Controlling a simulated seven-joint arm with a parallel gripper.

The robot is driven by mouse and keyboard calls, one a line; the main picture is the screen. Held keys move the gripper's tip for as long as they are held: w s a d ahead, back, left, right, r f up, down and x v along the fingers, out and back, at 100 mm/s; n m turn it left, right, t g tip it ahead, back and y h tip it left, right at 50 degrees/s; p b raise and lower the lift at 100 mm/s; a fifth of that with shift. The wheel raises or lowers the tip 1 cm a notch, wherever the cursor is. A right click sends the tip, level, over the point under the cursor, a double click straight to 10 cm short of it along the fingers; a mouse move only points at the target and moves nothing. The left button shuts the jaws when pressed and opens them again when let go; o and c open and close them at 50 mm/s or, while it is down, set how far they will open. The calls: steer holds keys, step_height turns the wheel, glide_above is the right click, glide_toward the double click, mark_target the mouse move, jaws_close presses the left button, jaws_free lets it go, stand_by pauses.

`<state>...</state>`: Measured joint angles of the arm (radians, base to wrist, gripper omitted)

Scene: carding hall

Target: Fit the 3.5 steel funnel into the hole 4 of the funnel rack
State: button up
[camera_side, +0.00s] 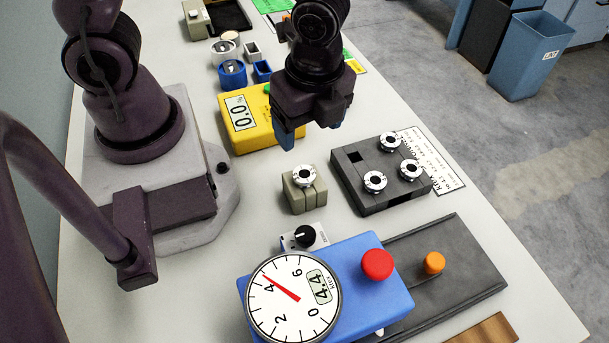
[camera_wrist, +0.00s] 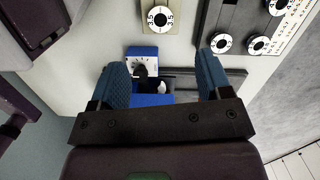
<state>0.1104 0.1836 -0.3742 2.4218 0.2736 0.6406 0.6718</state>
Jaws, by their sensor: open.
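The 3.5 steel funnel (camera_side: 304,174) sits on a small grey-green block (camera_side: 302,196); in the wrist view the funnel (camera_wrist: 158,17) shows "3.5" on its white rim, at the top edge. The dark funnel rack (camera_side: 388,199) stands to the right of the block, and part of it shows in the wrist view (camera_wrist: 206,26). Three funnels sit in the rack; an empty square opening shows at its far-left corner. I cannot read hole numbers. My gripper (camera_side: 311,131) is open and empty, above and beyond the block; its blue fingers also show in the wrist view (camera_wrist: 161,62).
A yellow box (camera_side: 239,113) with a display stands behind the block. A blue gauge (camera_side: 356,262) with a dial and red button stands in front, beside a dark plate (camera_side: 447,261) with an orange knob (camera_side: 434,262). A small black-knob box (camera_side: 305,237) is near the gauge. A printed card (camera_side: 440,168) lies right of the rack.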

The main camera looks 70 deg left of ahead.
glide_above(304, 174)
step_height(304, 174, down, 7)
steer(key=shift+d+r, duration=0.1)
steer(key=shift+r, duration=0.1)
steer(key=shift+f, duration=2.6)
steer(key=shift+c, duration=0.2)
steer(key=c, duration=1)
